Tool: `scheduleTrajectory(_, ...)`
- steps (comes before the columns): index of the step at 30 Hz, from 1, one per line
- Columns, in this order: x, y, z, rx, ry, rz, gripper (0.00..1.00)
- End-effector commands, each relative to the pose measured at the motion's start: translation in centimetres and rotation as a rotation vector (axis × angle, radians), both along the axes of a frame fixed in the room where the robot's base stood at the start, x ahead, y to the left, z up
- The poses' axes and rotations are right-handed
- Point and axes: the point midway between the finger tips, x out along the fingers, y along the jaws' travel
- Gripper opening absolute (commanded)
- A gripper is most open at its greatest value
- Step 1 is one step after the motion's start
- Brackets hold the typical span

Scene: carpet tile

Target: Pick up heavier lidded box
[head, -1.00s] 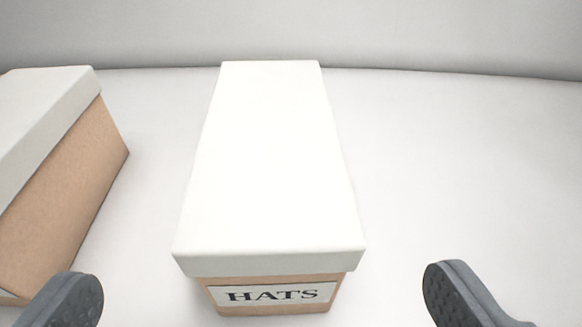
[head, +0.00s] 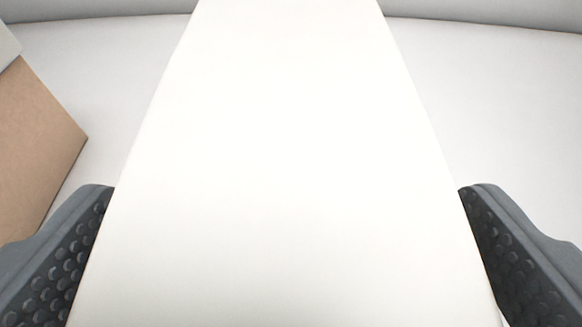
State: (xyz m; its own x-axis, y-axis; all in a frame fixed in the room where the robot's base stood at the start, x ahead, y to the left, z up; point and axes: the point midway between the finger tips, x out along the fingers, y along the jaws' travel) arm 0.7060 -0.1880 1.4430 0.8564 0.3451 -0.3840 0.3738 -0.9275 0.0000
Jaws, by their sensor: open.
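A box with a white lid (head: 285,150) fills the middle of the head view and runs off the bottom edge. Its front, with the HATS label seen earlier, is out of view now. My gripper (head: 287,190) is open, with one dark studded finger on each side of this lid. I cannot tell whether the fingers touch its sides. A second box (head: 38,140), brown with a white lid, stands to the left and is cut off by the picture edge. The view does not show which box is heavier.
The pale floor (head: 490,110) is clear to the right of the middle box. A narrow strip of floor lies between the two boxes, close to my left finger. A pale curved wall (head: 480,10) runs behind.

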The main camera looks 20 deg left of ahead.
Motion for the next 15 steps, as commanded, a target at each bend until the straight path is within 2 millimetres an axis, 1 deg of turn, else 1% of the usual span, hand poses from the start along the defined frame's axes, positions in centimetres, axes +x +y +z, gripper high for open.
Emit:
scheduleTrajectory(4,-0.03,-0.01,0.01,0.000,-0.001,0.000,1.00)
scheduleTrajectory(13,-0.04,0.00,-0.01,0.000,0.000,0.000,0.17)
scheduleTrajectory(15,-0.04,0.02,0.10,0.002,-0.002,0.001,0.15)
